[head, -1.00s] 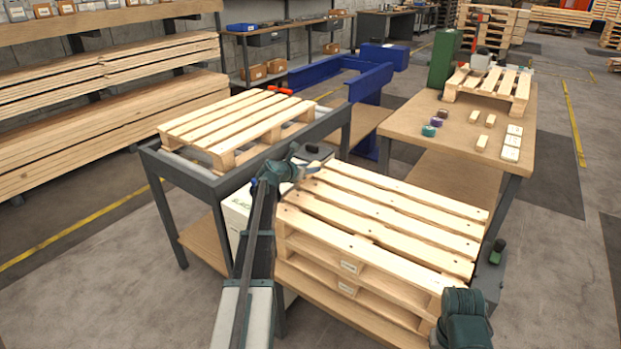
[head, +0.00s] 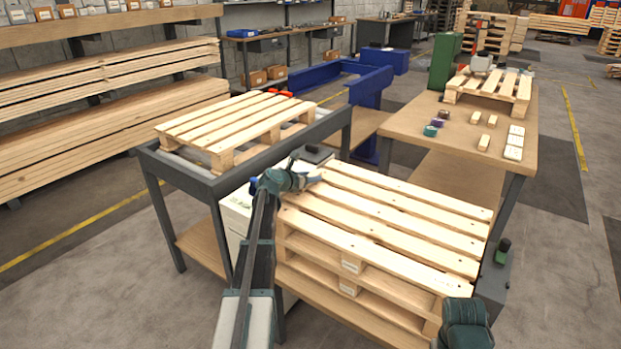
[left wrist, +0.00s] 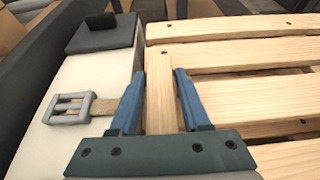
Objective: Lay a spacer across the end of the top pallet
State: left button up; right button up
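The top pallet (head: 400,215) lies on a stack in front of me, its slatted boards also in the left wrist view (left wrist: 235,55). My left gripper (head: 312,178) is at its left end. The spacer runs lengthwise along the pallet's end, across the board ends. Whether it touches the boards, I cannot tell. Part of my right arm shows at bottom right; its gripper is out of view.
A white box (left wrist: 95,80) with a grey buckle (left wrist: 70,108) and strap stands beside the pallet's left end. Another pallet (head: 235,125) lies on a grey-framed table at left. A wooden bench (head: 400,125) at right holds small blocks, rolls and a small pallet.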

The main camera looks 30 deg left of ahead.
pick_arm(q)
jog(key=shift+o, duration=1.2)
jog(key=shift+r, duration=0.15)
jog(key=p+v, duration=0.4)
jog(key=v, duration=0.6)
jog(key=shift+s+r, duration=0.1)
jog(key=shift+p+v, duration=0.4)
jog(key=shift+v, duration=0.5)
